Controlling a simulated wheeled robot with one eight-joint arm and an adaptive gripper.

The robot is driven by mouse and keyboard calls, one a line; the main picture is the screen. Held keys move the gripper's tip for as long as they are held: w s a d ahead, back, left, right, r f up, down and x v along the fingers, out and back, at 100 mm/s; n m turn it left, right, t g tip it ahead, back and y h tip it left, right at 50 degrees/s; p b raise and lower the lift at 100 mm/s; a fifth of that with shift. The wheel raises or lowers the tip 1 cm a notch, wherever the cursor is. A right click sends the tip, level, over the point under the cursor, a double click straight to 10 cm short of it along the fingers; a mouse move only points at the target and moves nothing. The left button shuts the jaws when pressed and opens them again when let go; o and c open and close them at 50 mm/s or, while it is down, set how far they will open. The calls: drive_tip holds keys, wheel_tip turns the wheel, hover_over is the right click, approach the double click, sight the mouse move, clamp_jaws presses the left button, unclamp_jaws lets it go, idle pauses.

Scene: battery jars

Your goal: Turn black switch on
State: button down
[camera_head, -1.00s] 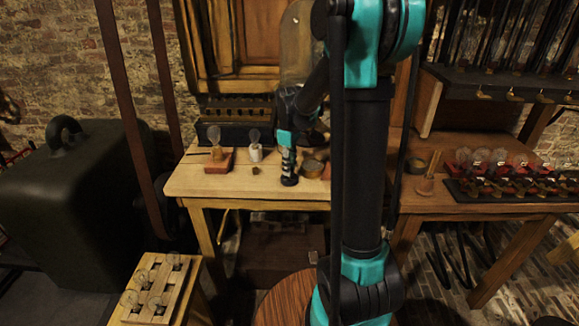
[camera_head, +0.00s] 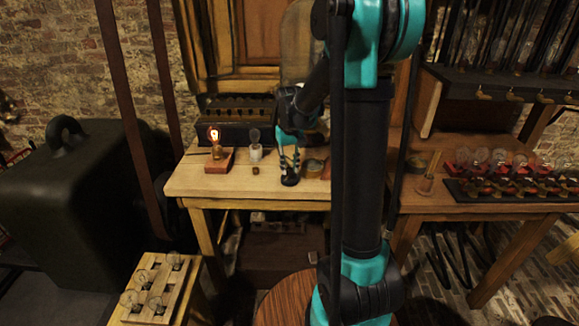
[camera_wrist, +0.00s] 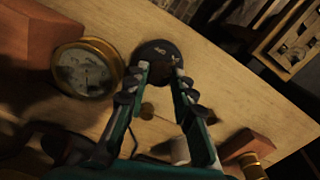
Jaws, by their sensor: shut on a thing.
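The black switch (camera_head: 289,181) has a round dark base and stands on the light wooden table. In the wrist view the switch (camera_wrist: 157,51) lies at the fingertips. My gripper (camera_head: 289,165) reaches down to it from above. In the wrist view my gripper (camera_wrist: 160,70) has its fingertips on either side of the switch's middle, shut on it; the small part between them is hard to make out.
An unlit bulb (camera_head: 255,137) in a white holder stands left of the switch. A round brass gauge (camera_wrist: 85,68) lies close beside the switch, near a red-brown box (camera_wrist: 35,40). A small brass piece (camera_head: 255,170) lies on the table (camera_head: 230,187). The front strip is clear.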

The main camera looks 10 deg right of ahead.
sight(290, 169)
drive_tip(key=shift+m, duration=0.6)
drive_tip(key=c, duration=1.3)
unclamp_jaws()
drive_tip(key=shift+o, duration=0.2)
wheel_tip(290, 169, up, 12)
drive_tip(key=shift+f, duration=0.1)
